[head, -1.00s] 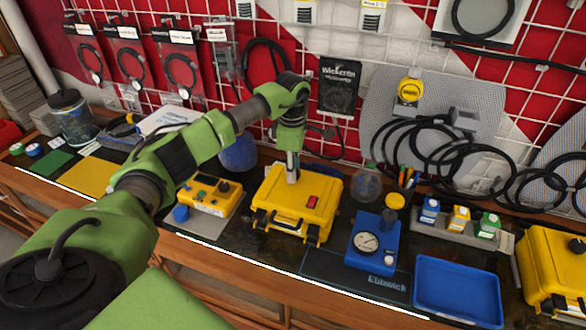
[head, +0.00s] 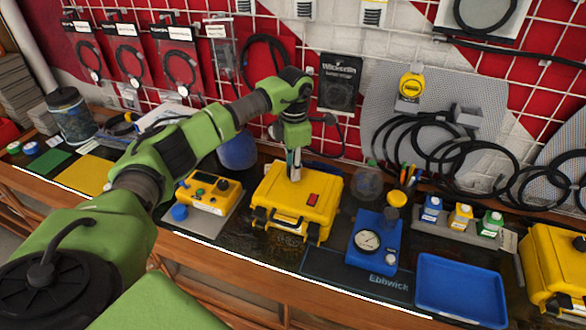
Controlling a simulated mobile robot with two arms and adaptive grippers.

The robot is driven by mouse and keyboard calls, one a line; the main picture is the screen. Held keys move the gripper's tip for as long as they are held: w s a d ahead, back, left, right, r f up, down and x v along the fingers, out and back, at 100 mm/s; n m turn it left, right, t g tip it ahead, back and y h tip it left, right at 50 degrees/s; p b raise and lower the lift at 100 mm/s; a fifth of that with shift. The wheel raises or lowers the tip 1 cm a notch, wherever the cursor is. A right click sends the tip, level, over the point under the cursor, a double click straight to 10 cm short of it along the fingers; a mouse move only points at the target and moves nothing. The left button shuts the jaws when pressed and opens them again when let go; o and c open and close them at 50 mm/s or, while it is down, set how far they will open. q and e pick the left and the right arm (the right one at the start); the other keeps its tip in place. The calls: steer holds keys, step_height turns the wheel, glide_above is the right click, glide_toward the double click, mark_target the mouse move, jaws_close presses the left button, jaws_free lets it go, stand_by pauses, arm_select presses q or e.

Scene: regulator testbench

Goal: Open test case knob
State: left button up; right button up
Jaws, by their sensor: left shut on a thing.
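A yellow test case (head: 322,207) with a red switch on its lid and dark latches on its front stands on the bench, lid down. My left gripper (head: 294,176) points down at the top of the case, toward the rear left of the lid. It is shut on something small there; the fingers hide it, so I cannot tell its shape. The knob itself does not show clearly. My right gripper is not in view.
A yellow control box (head: 210,193) stands left of the case. A blue gauge unit (head: 374,241) and a blue tray (head: 460,288) are to the right. Another yellow case (head: 555,272) is at the far right. A wire grid wall (head: 420,60) with hanging cables rises behind.

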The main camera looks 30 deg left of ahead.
arm_select(q)
steer(key=n+b, duration=0.1)
steer(key=n, duration=0.5)
steer(key=shift+w, duration=0.1)
steer(key=n, duration=0.6)
steer(key=shift+r, duration=0.1)
steer(key=shift+n, duration=0.3)
steer(key=o, duration=1.1)
steer(key=r, duration=1.2)
steer(key=shift+w+d, duration=0.1)
steer(key=shift+d, duration=0.15)
